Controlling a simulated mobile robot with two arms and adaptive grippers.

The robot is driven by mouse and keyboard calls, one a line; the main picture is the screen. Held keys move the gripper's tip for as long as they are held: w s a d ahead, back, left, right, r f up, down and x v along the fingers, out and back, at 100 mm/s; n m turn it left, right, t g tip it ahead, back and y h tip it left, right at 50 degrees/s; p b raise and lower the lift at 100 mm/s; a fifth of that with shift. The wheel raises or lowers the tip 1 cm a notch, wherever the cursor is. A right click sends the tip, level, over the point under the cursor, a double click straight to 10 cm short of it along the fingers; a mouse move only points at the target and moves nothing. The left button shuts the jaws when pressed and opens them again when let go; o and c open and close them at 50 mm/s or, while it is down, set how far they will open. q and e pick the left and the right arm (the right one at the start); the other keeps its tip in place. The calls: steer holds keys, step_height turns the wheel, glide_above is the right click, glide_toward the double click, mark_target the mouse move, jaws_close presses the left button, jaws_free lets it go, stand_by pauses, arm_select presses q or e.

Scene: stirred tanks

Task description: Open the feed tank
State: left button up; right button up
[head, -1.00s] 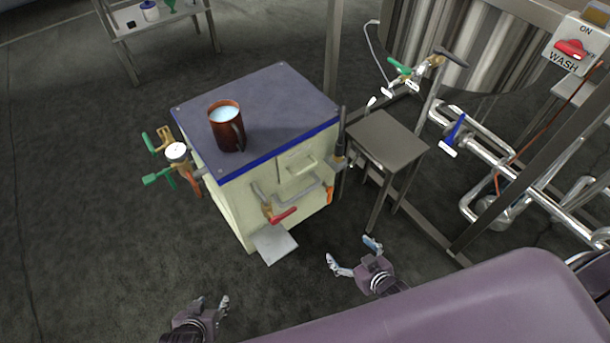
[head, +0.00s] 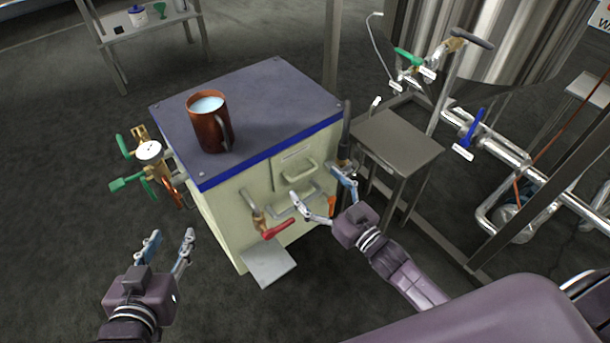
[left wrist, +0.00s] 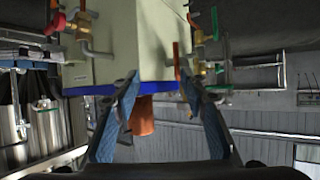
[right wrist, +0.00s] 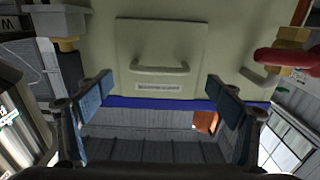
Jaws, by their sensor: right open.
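A big steel tank (head: 505,45) stands at the upper right; I cannot read which tank is the feed tank. By it are a green-handled valve (head: 408,58) and a blue-handled valve (head: 472,130) with white tags. A cream cabinet (head: 225,225) with a blue-edged top has a red-handled valve (head: 278,229) on its front. My right gripper (head: 315,188) is open and empty before the cabinet's front; its drawer handle (right wrist: 160,70) shows in the right wrist view. My left gripper (head: 172,236) is open and empty, left of the cabinet's front corner.
A brown mug (head: 209,130) of pale liquid stands on the cabinet. Green-handled fittings with a gauge (head: 149,151) stick out from its left side. A small steel table (head: 395,140) stands to its right. Pipes run at the right.

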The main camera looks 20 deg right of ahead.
mark_target(305, 173)
steer(key=x, duration=0.4)
steer(key=shift+f+b, duration=0.1)
steer(key=shift+b, duration=0.3)
steer(key=shift+w+a, duration=0.1)
steer(key=shift+w, duration=0.2)
arm_select(q)
step_height(305, 173, up, 6)
steer(key=w+d+t+h, duration=0.1)
steer(key=w+t, duration=0.1)
steer(key=t, duration=0.1)
steer(key=shift+w+d, duration=0.25)
steer(key=shift+w, duration=0.05)
